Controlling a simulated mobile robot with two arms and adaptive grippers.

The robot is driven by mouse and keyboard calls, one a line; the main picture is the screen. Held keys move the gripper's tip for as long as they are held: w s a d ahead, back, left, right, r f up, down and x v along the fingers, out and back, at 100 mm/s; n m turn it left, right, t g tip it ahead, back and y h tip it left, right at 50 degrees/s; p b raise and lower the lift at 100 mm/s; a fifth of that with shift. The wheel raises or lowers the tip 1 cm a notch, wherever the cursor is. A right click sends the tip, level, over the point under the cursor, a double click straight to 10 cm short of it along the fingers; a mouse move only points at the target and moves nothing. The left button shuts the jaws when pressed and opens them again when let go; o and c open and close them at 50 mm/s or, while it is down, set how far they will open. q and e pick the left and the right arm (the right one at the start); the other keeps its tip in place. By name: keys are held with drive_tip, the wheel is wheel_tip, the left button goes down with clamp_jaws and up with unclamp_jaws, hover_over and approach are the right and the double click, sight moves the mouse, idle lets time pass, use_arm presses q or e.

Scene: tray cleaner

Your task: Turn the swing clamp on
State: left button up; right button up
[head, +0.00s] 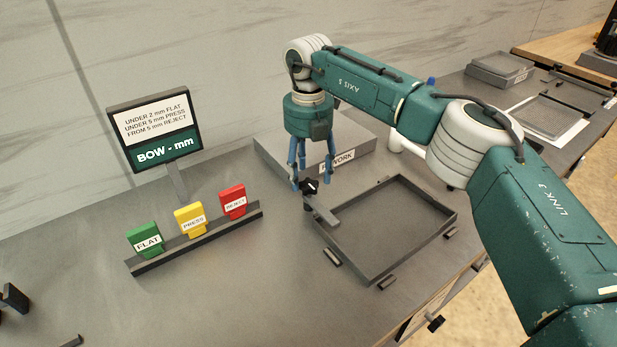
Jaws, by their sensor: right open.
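The swing clamp has a black knob (311,187) and a flat grey arm (324,215). It stands at the left back corner of a dark, shallow, empty tray (425,197). The arm points toward the front of the picture and appears to lie over the tray's corner; contact with the rim cannot be told. My right gripper (297,183) points down with its blue fingers apart. It is just above and left of the knob, with nothing visible between the fingers. Whether a fingertip touches the knob cannot be told. My left gripper is not in view.
A grey block labelled with a word ending in WORK (270,150) is behind the gripper. Green (145,240), yellow (190,220) and red (233,201) tags stand in a rack at left, below a BOW - mm sign (155,124). The front left bench is mostly clear.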

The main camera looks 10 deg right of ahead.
wheel_tip(320, 180, up, 10)
idle(0.3)
drive_tip(key=shift+f, duration=0.2)
